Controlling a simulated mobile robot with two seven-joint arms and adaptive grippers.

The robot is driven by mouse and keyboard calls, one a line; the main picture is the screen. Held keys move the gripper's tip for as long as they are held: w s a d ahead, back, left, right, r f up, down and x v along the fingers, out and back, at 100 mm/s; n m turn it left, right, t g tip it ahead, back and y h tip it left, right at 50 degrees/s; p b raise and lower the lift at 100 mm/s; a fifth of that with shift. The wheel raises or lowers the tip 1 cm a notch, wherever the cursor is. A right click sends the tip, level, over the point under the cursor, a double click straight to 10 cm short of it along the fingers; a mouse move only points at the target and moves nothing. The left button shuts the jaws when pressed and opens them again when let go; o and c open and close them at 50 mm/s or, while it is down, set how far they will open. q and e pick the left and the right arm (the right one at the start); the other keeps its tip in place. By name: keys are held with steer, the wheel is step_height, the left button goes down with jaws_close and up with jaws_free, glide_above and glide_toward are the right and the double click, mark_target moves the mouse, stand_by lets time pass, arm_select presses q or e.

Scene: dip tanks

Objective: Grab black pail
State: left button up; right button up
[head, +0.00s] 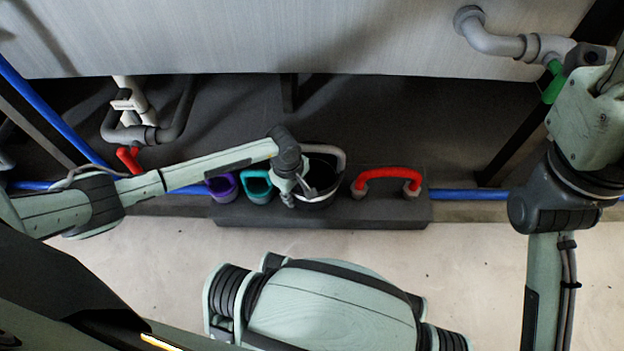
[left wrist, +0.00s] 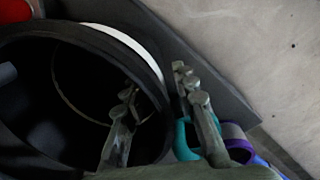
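My left gripper (head: 295,192) is at the pail's left side in the head view. In the left wrist view its fingers (left wrist: 156,98) are spread. One finger overlaps the pail's mouth and the other lies outside, with the rim between them. Contact cannot be told. My right gripper is out of view.
Blue pipe (head: 470,194) runs behind. The floor in front is clear.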

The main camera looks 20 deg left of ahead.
arm_select(q)
steer(key=shift+f, duration=0.35)
steer(key=shift+c, duration=0.3)
jaws_close()
steer(key=shift+w+r, duration=0.1)
